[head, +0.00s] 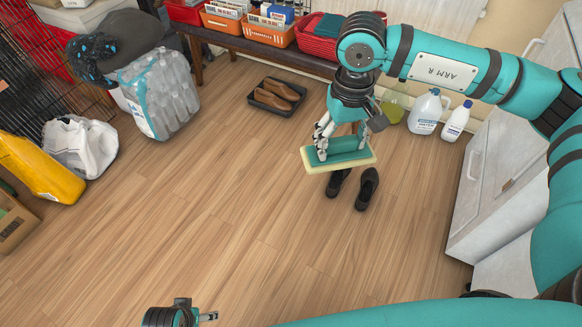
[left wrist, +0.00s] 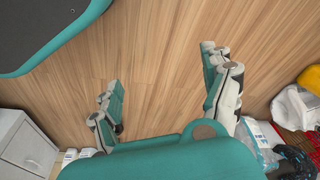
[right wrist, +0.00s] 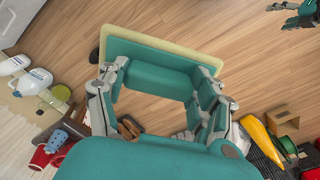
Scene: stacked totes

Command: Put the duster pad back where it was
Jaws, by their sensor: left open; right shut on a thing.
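The duster pad (head: 345,161) has a teal block on top and a pale yellow, flat pad below. My right gripper (head: 336,143) is shut on its teal block and holds it above the floor, in front of the bench. In the right wrist view the pad (right wrist: 182,52) sits between both fingers of the right gripper (right wrist: 163,82). My left gripper (head: 205,316) shows only in part at the bottom edge of the head view. In the left wrist view the left gripper (left wrist: 160,82) is open and empty, over bare floor.
A dark bench (head: 262,48) at the back carries orange and red baskets (head: 318,42). Brown shoes lie in a black tray (head: 264,108); black shoes (head: 367,189) stand below the pad. White jugs (head: 427,112) and a white cabinet (head: 500,165) are right. The left-middle floor is clear.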

